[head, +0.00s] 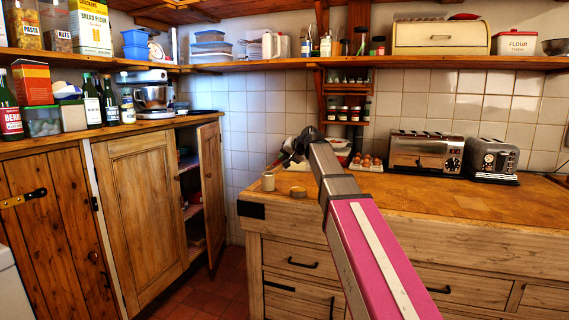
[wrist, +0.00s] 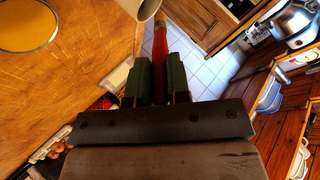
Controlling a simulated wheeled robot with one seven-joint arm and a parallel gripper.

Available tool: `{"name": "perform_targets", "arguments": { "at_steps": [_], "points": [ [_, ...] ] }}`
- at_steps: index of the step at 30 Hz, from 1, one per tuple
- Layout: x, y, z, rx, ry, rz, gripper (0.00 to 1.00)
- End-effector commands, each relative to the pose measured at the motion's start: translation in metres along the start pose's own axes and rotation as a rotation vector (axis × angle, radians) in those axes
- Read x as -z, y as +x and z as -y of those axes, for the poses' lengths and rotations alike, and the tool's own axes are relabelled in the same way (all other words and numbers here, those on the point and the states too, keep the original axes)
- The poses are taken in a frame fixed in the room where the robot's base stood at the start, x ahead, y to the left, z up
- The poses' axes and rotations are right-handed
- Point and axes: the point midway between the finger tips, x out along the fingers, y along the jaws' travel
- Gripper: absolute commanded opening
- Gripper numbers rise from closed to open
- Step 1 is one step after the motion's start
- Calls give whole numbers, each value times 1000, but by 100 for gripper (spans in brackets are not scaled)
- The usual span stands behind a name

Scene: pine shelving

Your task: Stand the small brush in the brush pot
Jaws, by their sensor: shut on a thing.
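My gripper (wrist: 160,66) is shut on the small brush (wrist: 160,44), whose red handle runs out between the green finger pads in the wrist view. The brush's far end shows beside the rim of a pale pot, apparently the brush pot (wrist: 147,10), cut off by the top edge. I cannot tell whether they touch. In the head view the brush pot (head: 268,182) stands near the counter's left corner. My gripper (head: 291,155) is above it and a little to the right. The brush cannot be made out in the head view.
A round tin with a yellow top (wrist: 27,24) stands near the pot; it also shows in the head view (head: 298,192). Eggs (head: 367,161), a toaster (head: 426,152) and a second toaster (head: 492,160) stand farther right. The counter's front middle (head: 450,205) is clear. A cupboard door (head: 212,190) stands open at left.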

Motion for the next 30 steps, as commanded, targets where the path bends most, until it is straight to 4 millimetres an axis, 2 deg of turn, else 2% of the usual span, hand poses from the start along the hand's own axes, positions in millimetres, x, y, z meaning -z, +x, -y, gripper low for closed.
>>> {"name": "perform_targets", "arguments": {
  "at_steps": [4,29,30],
  "points": [
    [-10,10,-11,0,1,1,0],
    [-16,17,-18,0,-1,-1,0],
    [-16,16,-18,0,-1,0,30]
  ]
}}
